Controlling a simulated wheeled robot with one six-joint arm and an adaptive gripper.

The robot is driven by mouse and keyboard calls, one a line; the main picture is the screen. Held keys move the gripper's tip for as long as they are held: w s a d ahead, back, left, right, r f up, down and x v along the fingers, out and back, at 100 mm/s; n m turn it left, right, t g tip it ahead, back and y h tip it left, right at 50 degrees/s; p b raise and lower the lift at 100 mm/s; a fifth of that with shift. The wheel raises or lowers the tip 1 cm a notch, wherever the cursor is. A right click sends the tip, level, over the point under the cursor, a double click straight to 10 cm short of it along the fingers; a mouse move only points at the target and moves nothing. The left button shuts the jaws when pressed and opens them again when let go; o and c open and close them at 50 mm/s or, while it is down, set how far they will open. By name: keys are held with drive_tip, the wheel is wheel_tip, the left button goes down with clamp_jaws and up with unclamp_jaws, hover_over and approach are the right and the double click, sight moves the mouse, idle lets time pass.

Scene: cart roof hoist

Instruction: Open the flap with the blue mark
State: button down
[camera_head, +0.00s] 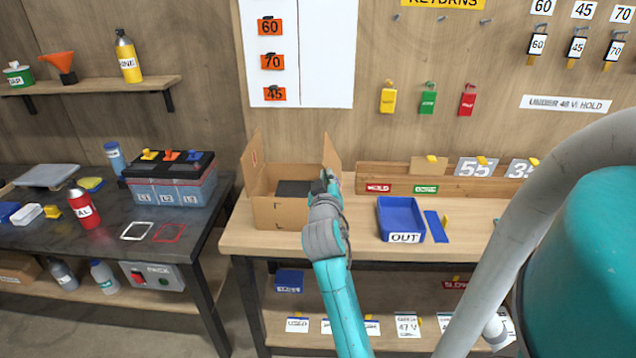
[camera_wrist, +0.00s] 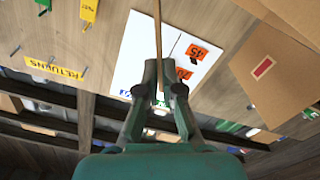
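The cardboard box (camera_head: 277,213) stands on the wooden bench with its top open and a dark inside showing. Its left flap (camera_head: 253,160) stands up and carries a red mark; this flap also shows at the right in the wrist view (camera_wrist: 275,85). Its right flap (camera_head: 332,154) stands up too, and shows edge-on as a thin brown strip in the wrist view (camera_wrist: 158,25). My gripper (camera_head: 327,180) is at this right flap, with its fingers (camera_wrist: 159,68) close on both sides of the strip. No blue mark is visible on either flap.
A blue OUT tray (camera_head: 402,218) and a blue plate (camera_head: 436,226) lie right of the box. A low wooden rack (camera_head: 375,178) with labels stands behind. A dark table (camera_head: 105,225) with a battery (camera_head: 172,180) is at the left.

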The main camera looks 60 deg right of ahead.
drive_tip(key=shift+s+d+r+m, duration=0.1)
drive_tip(key=shift+s+d+m, duration=0.2)
drive_tip(key=shift+s+m, duration=0.55)
drive_tip(key=shift+s+d+r+m, duration=0.1)
drive_tip(key=shift+s+d+m, duration=0.25)
drive_tip(key=shift+s+m, duration=0.55)
drive_tip(key=shift+s+d+r+m, duration=0.1)
drive_tip(key=shift+s+d+m, duration=0.3)
drive_tip(key=shift+m, duration=0.75)
drive_tip(key=shift+s+a, duration=0.1)
drive_tip(key=c, duration=1.3)
unclamp_jaws()
drive_tip(key=shift+c, duration=0.2)
drive_tip(key=shift+a, duration=0.15)
drive_tip(key=v, duration=0.7)
drive_tip(key=shift+a, duration=0.15)
